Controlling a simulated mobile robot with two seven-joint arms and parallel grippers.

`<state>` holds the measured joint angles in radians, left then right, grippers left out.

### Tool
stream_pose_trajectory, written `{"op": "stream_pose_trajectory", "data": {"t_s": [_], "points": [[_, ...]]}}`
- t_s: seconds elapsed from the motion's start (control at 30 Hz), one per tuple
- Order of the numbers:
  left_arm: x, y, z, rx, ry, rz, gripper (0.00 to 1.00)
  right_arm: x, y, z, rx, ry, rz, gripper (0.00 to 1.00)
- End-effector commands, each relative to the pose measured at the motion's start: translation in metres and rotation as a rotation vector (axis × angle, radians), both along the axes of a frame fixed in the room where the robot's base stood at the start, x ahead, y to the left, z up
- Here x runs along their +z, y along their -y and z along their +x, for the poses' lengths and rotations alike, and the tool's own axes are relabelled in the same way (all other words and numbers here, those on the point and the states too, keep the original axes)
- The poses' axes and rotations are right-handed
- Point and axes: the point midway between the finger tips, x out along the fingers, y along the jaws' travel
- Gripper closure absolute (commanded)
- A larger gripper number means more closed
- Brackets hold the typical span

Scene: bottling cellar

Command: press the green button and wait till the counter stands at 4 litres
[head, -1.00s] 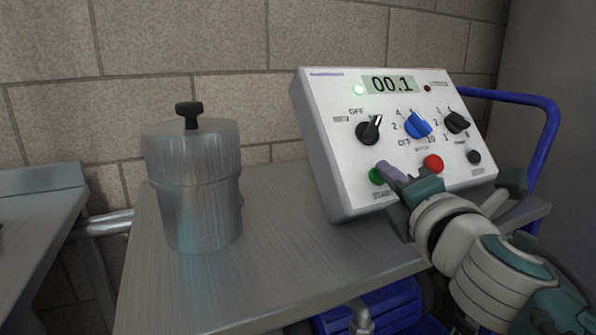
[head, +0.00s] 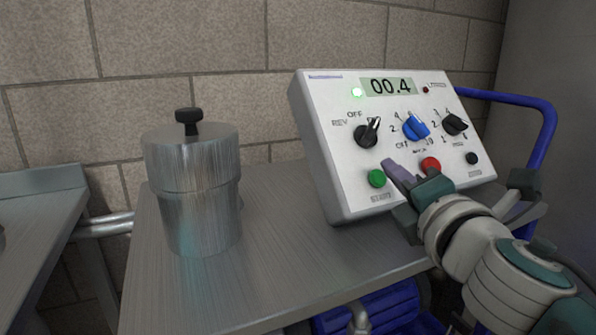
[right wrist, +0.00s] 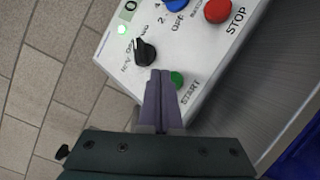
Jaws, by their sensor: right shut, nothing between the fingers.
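The white control box (head: 345,160) stands on the metal bench, its panel tilted back. The red button (head: 430,165) is farther right, marked STOP in the right wrist view (right wrist: 218,10). My left gripper is out of view.
A lidded metal can (head: 192,190) with a black knob stands on the bench (head: 285,240), left of the box. A black knob (head: 367,133) and a blue knob (head: 416,126) are on the panel. A blue tube handle (head: 550,125) rises behind the box.

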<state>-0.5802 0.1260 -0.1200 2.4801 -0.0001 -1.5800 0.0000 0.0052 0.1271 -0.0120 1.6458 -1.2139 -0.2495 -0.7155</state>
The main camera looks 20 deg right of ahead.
Motion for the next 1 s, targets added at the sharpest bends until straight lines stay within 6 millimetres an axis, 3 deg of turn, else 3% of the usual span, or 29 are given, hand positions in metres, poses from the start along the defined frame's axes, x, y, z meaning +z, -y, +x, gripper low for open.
{"op": "stream_pose_trajectory", "data": {"t_s": [0.43,1.0], "points": [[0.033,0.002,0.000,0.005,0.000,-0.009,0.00,0.031,0.002,-0.031,0.000,-0.002,-0.001,1.00],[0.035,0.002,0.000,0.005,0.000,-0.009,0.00,0.033,0.003,-0.036,0.000,0.000,0.000,1.00]]}}
